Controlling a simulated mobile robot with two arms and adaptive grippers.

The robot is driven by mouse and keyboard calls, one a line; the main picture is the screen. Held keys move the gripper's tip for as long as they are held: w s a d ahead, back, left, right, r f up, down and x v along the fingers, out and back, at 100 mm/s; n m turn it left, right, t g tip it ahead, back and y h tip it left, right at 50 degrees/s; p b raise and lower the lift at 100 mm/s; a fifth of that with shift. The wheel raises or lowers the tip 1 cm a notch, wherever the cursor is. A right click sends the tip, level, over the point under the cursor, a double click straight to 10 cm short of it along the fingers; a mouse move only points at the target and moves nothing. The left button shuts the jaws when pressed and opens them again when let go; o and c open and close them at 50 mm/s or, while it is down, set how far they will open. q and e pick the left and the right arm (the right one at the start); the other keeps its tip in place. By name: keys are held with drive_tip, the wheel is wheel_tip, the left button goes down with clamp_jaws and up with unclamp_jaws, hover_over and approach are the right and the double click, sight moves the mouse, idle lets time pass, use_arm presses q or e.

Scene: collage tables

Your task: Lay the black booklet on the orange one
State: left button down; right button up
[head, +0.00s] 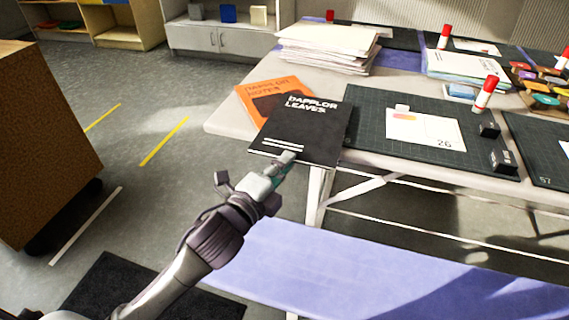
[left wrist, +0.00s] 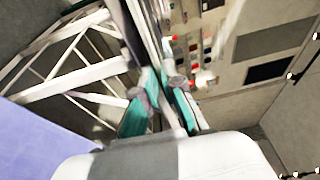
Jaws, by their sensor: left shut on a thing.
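The black booklet (head: 312,132), marked "DAPPLOR LEAVES", is at the near left edge of the table, its near end sticking out past that edge. The orange booklet (head: 262,92), marked "DAPPLOR NOTES", lies just behind and left of it. The black booklet covers part of the orange one in the head view; I cannot tell whether they touch. My left gripper (head: 284,165) is shut on the black booklet's near edge. The left wrist view shows its teal-padded fingers (left wrist: 160,103) close together, with the booklet nearly edge-on. My right gripper is out of view.
A paper stack (head: 325,48) stands behind the booklets. A dark green cutting mat (head: 380,150) with a white card (head: 426,128) lies to the right. A red-capped glue stick (head: 486,93) and small black blocks (head: 503,156) stand there. A lilac bench (head: 390,275) runs in front of the table.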

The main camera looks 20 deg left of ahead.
use_arm(q)
drive_tip(key=c, duration=1.3)
unclamp_jaws()
drive_tip(key=shift+s, duration=0.1)
drive_tip(key=v, duration=1.2)
drive_tip(key=s+a+f+n+g+y, duration=0.2)
drive_tip(key=a+f+n+g+y, duration=0.3)
drive_tip(key=f+n, duration=0.55)
drive_tip(key=s+f+n+g, duration=0.3)
drive_tip(key=s+f, duration=0.1)
drive_tip(key=s+d+f+n+g, duration=0.1)
drive_tip(key=s+f+n+g, duration=0.2)
drive_tip(key=s, duration=0.1)
drive_tip(key=s+f+n+g, duration=0.3)
drive_tip(key=s+f, duration=0.1)
drive_tip(key=shift+s+d+f+p, duration=0.1)
drive_tip(key=shift+d+f+p, duration=0.15)
drive_tip(key=shift+f+p, duration=0.05)
